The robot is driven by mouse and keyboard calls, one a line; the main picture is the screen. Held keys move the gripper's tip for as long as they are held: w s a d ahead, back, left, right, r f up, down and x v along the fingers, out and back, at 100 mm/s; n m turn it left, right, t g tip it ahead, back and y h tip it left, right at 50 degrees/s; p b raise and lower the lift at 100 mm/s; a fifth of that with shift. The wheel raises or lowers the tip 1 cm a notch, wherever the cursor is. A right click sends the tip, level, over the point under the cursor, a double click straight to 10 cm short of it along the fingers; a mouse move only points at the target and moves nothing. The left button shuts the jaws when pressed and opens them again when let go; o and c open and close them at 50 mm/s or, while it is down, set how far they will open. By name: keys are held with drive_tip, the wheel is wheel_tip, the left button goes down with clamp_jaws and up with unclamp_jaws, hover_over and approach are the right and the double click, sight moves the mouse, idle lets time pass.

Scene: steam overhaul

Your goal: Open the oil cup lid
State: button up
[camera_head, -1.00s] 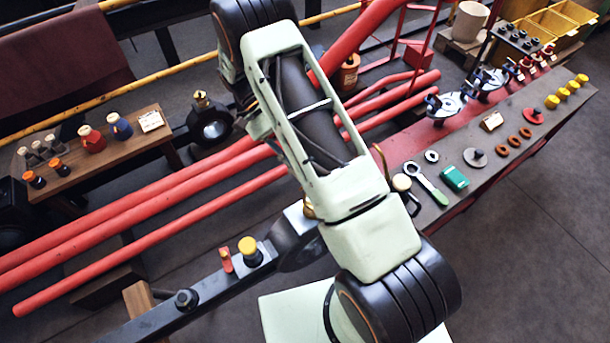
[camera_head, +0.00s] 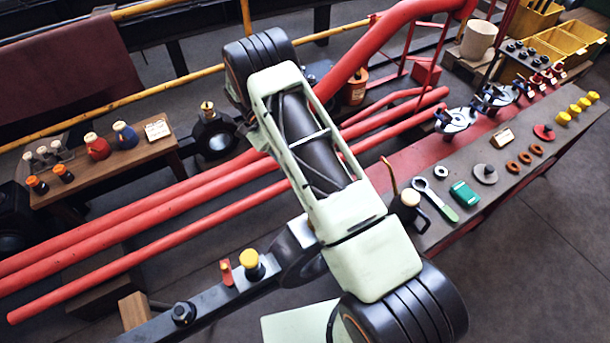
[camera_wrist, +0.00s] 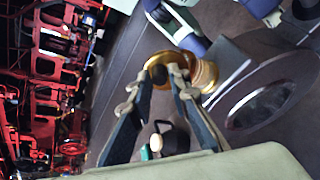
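In the wrist view a round brass fitting (camera_wrist: 207,72), which looks like the oil cup, lies just beyond my fingertips. Its near end is a brass ring around a dark centre. My gripper (camera_wrist: 162,76) has its two fingers apart, one tip on each side of that dark centre, overlapping the brass end in the picture. Whether they touch it, and how the lid sits, I cannot tell. In the head view my arm hides the gripper and the brass fitting.
A dark rod with a yellow-capped fitting (camera_head: 251,263) and a small red piece (camera_head: 226,272) runs at lower left. Red pipes (camera_head: 150,228) pass behind my arm. A black oil can (camera_head: 407,206), spanner (camera_head: 437,200) and green box (camera_head: 465,194) are on the right bench.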

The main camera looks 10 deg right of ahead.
drive_tip(key=shift+o, duration=1.2)
drive_tip(key=shift+r, duration=0.15)
